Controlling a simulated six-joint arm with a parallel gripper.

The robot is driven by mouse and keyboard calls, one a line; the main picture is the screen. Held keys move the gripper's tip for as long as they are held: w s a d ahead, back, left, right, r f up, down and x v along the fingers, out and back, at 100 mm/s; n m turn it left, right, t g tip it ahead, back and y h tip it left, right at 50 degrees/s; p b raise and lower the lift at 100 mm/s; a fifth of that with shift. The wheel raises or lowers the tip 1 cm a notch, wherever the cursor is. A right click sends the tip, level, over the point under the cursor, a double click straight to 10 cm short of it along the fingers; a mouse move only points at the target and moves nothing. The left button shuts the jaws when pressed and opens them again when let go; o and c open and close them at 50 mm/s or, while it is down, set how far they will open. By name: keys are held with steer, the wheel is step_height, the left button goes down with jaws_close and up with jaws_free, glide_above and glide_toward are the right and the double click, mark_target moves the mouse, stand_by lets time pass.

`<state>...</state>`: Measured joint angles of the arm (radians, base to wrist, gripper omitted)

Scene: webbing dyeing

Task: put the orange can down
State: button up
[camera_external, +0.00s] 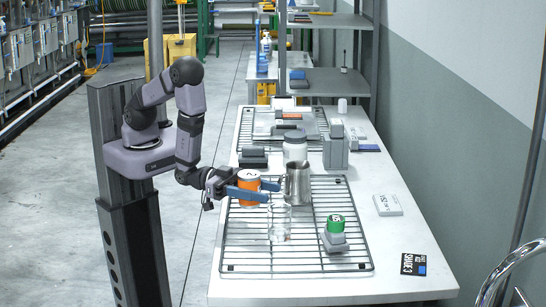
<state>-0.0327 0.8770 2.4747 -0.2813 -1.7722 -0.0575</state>
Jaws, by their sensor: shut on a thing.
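My gripper (254,189) has its blue fingers around the orange can (249,182), shut on it at the left side of the front wire rack. The can is upright. I cannot tell whether its base touches the rack or is held above it. A clear glass beaker (280,222) stands just in front of the fingertips, and a metal pitcher (298,184) stands just to the right of the can. The near finger hides part of the can's lower half.
The front wire rack (300,271) has free room at its front and right. A green can (335,224) sits on a grey block there. A white jar (295,147) and grey blocks stand behind. A white box (388,205) and a dark card (413,264) lie at the right.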

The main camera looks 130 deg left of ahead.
mark_target(259, 204)
steer(key=shift+f, duration=1.9)
steer(key=shift+f, duration=0.3)
steer(key=o, duration=1.3)
steer(key=shift+r, duration=0.1)
steer(key=b+v, duration=0.1)
steer(key=v, duration=0.3)
steer(key=shift+o, duration=0.5)
steer(key=shift+s+d, duration=0.15)
steer(key=shift+s, duration=0.35)
